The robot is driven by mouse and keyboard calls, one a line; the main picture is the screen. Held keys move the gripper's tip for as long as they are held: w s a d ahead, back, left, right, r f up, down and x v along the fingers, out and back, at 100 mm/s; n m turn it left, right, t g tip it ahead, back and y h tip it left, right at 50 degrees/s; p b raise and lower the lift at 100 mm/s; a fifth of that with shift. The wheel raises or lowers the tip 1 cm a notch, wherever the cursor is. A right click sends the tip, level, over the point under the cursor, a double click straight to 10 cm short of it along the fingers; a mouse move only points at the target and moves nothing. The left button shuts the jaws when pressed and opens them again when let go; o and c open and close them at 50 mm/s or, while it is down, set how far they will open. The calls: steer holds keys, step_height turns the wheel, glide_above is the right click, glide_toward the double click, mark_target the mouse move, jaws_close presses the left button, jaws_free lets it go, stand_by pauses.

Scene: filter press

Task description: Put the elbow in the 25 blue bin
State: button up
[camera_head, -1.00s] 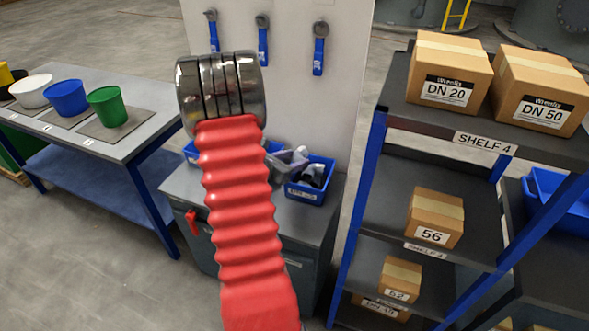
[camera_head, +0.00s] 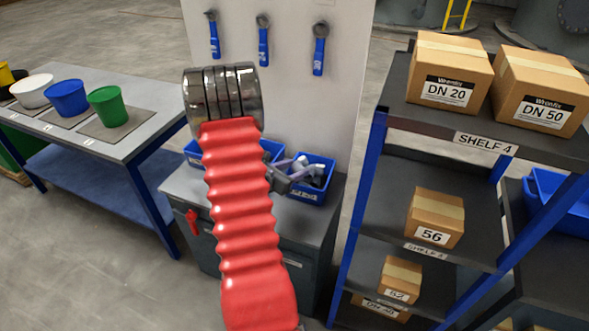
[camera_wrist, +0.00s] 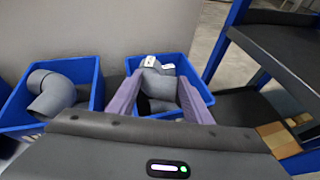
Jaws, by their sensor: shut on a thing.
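My gripper (camera_wrist: 160,86) is shut on a grey elbow (camera_wrist: 157,78), which sits between its two purple fingers in the wrist view. The piece has pale, label-like patches at its top, and its lower part is partly hidden. It is in front of or over the right blue bin (camera_wrist: 202,86); I cannot tell its height above the contents. In the head view my gripper (camera_head: 285,171) is beside the red sleeve of my arm, at the right blue bin (camera_head: 306,195). That bin's label is too small to read. The left blue bin (camera_wrist: 97,88) holds a larger grey elbow (camera_wrist: 52,96).
The bins stand on a grey cabinet (camera_head: 325,215) against a panel with hanging blue-handled tools (camera_head: 319,48). A shelf rack (camera_head: 372,185) with cardboard boxes is close on the right. A table (camera_head: 150,110) with coloured buckets is on the left.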

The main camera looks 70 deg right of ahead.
steer(key=shift+f, duration=0.5)
steer(key=o, duration=1.3)
steer(key=shift+r, duration=0.1)
steer(key=shift+r, duration=0.45)
steer(key=v, duration=1.2)
steer(key=shift+w+r, duration=0.1)
